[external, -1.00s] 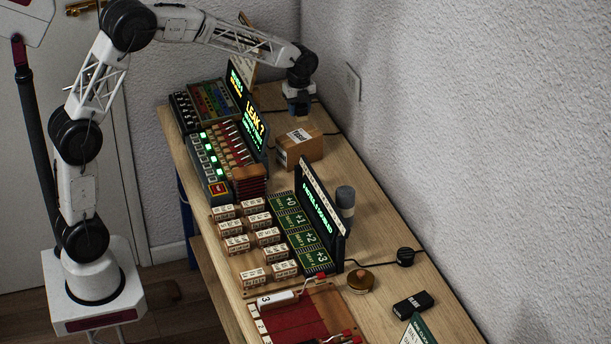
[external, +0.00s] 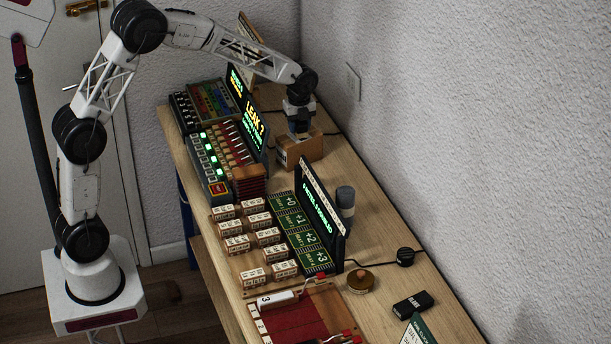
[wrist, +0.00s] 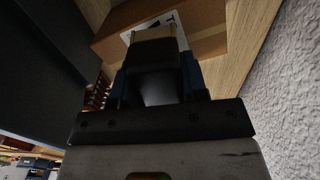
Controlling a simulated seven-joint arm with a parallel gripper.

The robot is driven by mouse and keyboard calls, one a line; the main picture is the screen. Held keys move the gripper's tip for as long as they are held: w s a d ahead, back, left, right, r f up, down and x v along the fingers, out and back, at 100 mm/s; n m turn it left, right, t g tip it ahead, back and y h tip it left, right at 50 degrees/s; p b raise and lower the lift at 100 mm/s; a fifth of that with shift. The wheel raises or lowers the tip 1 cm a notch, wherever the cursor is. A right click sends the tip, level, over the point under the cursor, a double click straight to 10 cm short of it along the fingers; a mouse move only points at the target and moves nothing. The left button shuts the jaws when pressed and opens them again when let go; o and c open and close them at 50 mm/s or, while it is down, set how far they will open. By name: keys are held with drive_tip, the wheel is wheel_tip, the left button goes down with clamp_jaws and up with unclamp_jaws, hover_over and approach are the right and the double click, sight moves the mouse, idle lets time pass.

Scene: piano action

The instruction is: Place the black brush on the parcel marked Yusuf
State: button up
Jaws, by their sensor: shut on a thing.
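A brown cardboard parcel (external: 309,149) stands at the back of the bench near the wall. It also shows at the top of the wrist view (wrist: 205,45), with part of a white label; I cannot read a name on it. My gripper (external: 299,135) points down at the parcel's top and hides part of it. In the wrist view my gripper (wrist: 155,78) is shut on the black brush (wrist: 152,60), a dark body with a tan strip at its far end, overlapping the label. I cannot tell whether the brush touches the parcel.
A dark upright screen (external: 320,213) and a grey cylinder (external: 345,198) stand nearer than the parcel. A lit panel (external: 247,110) is to its left. The textured wall (wrist: 290,110) is close on the right. Bare bench lies between the parcel and the cylinder.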

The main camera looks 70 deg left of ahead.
drive_tip(key=shift+f, duration=0.5)
drive_tip(key=shift+f, duration=0.15)
drive_tip(key=o, duration=0.9)
drive_tip(key=shift+o, duration=0.2)
drive_tip(key=shift+r, duration=0.2)
wheel_tip(320, 180, up, 12)
drive_tip(key=shift+f, duration=0.1)
idle(0.5)
